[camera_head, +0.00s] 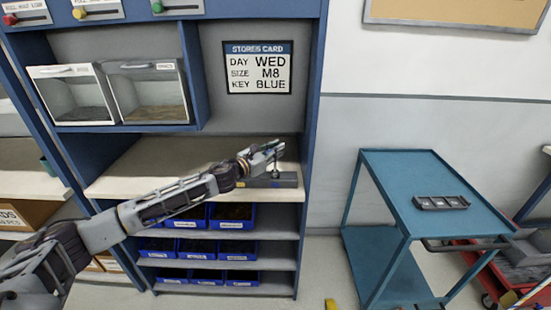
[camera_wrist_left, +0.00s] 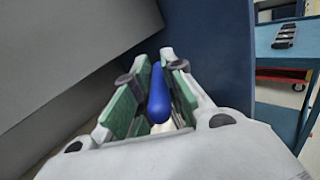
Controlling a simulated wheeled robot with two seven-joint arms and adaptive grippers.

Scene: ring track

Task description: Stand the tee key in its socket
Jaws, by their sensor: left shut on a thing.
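My left gripper (camera_head: 266,154) is above the right part of the counter, at the end of the arm reaching in from the left. In the left wrist view its green-padded fingers (camera_wrist_left: 157,90) are shut on a blue rounded bar (camera_wrist_left: 158,94), which looks like the handle of the tee key. In the head view a thin dark upright piece (camera_head: 276,168) shows below the fingertips, over a grey block (camera_head: 288,181) that looks like the socket. I cannot tell whether the key's lower end is in the block. My right gripper is not in view.
The block sits on a pale counter (camera_head: 120,184) beside the blue cabinet side wall (camera_head: 312,130). Blue bins (camera_head: 232,216) fill shelves below. A card (camera_head: 257,67) reads WED, M8, BLUE. A teal cart (camera_head: 400,180) with a dark tray (camera_head: 440,203) stands right.

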